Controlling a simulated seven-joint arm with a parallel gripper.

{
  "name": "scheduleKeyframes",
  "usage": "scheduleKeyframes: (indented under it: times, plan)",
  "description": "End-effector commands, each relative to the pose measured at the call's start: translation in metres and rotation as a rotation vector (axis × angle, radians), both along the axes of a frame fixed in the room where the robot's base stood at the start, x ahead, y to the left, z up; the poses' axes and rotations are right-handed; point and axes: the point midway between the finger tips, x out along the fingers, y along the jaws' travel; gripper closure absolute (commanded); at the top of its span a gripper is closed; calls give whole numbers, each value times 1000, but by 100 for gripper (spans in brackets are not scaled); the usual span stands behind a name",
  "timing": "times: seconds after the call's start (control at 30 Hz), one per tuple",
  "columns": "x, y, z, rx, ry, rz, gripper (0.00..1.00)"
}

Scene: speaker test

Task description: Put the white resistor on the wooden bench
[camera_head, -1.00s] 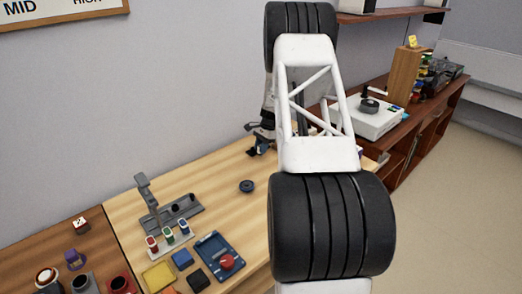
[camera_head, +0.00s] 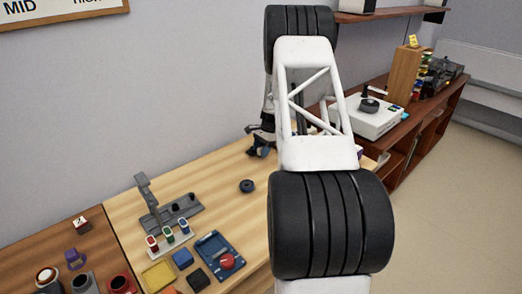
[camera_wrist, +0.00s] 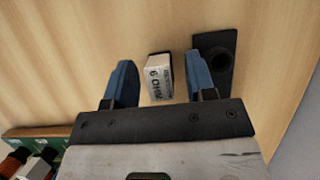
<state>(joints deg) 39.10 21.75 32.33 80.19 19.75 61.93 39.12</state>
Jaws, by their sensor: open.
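The white resistor (camera_wrist: 159,80), a small block with "6 OHM" lettering on its side, is on the wooden bench (camera_wrist: 60,60) in the wrist view. My gripper (camera_wrist: 161,82) is open, with one blue finger on each side of the resistor and a gap on both sides. In the head view my gripper (camera_head: 262,142) is small and partly hidden behind my arm at the back of the wooden bench (camera_head: 225,215). The resistor is hidden in the head view.
A black bracket with a round hole (camera_wrist: 215,60) lies close beside the right finger. A green board (camera_wrist: 35,140) sits at lower left in the wrist view. In the head view, a grey stand (camera_head: 165,210), a blue tray (camera_head: 217,255) and a dark ring (camera_head: 247,186) are on the bench.

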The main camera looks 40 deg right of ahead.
Motion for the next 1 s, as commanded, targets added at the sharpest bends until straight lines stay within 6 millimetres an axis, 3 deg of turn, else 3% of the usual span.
scheduleKeyframes:
  times: [0.37, 1.0]
  plan:
    - [0, -5, 15, -1, -2, -1, 50]
    - [0, -40, 100, -1, -1, 0, 50]
